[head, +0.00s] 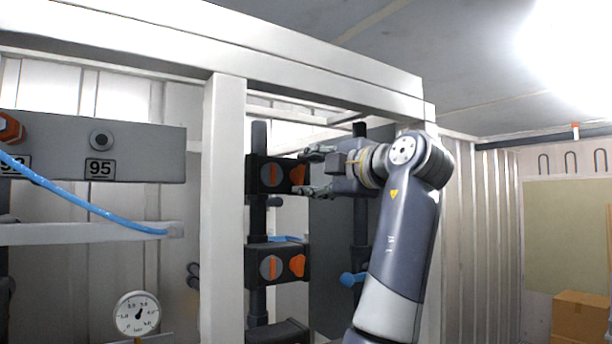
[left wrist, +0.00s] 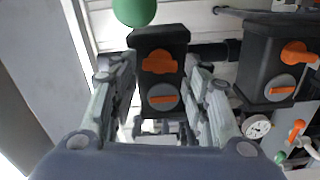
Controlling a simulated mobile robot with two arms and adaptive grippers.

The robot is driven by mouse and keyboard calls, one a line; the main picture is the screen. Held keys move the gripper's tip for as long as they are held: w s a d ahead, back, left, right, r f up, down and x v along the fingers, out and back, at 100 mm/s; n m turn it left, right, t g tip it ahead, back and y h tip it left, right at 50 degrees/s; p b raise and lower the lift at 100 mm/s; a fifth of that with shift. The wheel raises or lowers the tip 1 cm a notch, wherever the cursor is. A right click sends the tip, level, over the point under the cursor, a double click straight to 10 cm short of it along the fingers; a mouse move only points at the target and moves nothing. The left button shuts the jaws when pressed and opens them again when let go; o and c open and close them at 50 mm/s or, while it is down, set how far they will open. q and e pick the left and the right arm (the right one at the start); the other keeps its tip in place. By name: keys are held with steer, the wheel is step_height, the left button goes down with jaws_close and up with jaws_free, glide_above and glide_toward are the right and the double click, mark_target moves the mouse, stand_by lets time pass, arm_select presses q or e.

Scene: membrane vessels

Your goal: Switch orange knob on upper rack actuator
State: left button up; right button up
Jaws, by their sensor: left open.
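The upper rack actuator (head: 257,174) is a black box on a dark vertical pipe, with a round grey dial bearing an orange bar. Its orange knob (head: 298,175) sits on the right face, close to my left gripper (head: 316,172). The gripper comes from the right, open, one finger above the other. In the left wrist view, the open fingers (left wrist: 160,72) stand either side of an actuator box (left wrist: 145,85) with an orange knob (left wrist: 160,62) and grey dial. Nothing is held; contact with the knob cannot be told. My right gripper is not in view.
A lower actuator (head: 256,265) with its own orange knob (head: 297,265) is below. A white frame post (head: 224,200) stands left of the pipe. A blue handle (head: 352,279) is beside my arm. A green ball (left wrist: 134,10) shows in the wrist view.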

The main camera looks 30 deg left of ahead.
arm_select(q)
steer(key=v, duration=0.9)
steer(key=shift+d, duration=0.3)
